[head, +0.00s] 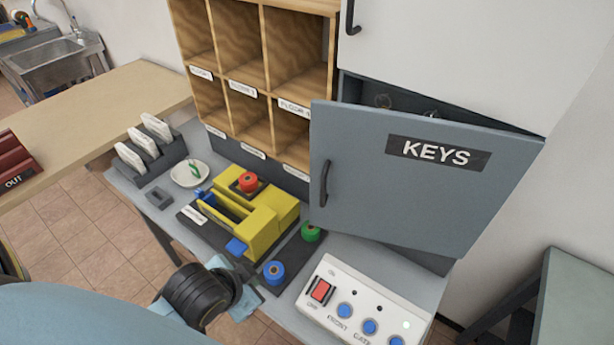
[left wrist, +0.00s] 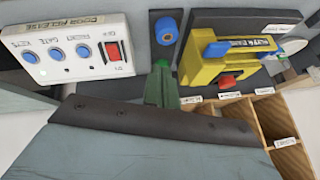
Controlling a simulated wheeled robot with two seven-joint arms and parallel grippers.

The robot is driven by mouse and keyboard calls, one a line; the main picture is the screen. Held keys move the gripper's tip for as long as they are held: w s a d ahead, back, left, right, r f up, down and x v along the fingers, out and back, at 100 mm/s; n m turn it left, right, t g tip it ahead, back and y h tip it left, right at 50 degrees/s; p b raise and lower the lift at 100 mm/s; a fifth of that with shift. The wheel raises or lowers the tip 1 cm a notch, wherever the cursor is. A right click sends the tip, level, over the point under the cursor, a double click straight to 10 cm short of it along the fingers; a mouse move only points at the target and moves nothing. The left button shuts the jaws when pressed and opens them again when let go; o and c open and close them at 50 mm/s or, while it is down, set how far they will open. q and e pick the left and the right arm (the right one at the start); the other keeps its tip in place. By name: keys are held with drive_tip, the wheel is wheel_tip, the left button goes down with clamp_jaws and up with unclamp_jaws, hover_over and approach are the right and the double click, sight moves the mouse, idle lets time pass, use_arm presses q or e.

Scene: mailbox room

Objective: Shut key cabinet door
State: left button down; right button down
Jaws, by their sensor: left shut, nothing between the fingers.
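The key cabinet door (head: 420,180), grey-blue with a KEYS label, stands ajar in the head view. Its left edge with the dark handle (head: 325,183) is swung out, and its right edge meets the cabinet. A strip of dark interior shows above the door, with the rest of the cabinet (head: 365,90) mostly hidden. My left gripper (head: 245,272) is low at the counter's front edge, left of the door and apart from it, next to the blue roll. In the left wrist view its fingers (left wrist: 160,78) are together and empty. My right gripper is out of view.
A yellow device (head: 265,220) and blue (head: 273,273) and green (head: 310,232) round pieces lie between my gripper and the door. A white button panel (head: 365,305) sits below the door. Wooden pigeonholes (head: 260,90) stand left of the cabinet.

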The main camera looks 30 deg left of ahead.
use_arm(q)
drive_tip(key=w+a+r+m+t+h, duration=0.1)
drive_tip(key=w+a+r+m+t, duration=0.3)
drive_tip(key=w+r+m+t, duration=0.35)
drive_tip(key=m+t+h, duration=0.1)
drive_tip(key=m+h, duration=0.9)
drive_tip(key=m, duration=0.3)
approach(330, 174)
drive_tip(key=p+x, duration=0.2)
drive_tip(key=x, duration=0.2)
drive_tip(key=shift+w+d, duration=0.1)
drive_tip(key=shift+d, duration=0.05)
drive_tip(key=shift+w, duration=0.5)
drive_tip(key=shift+f, duration=0.1)
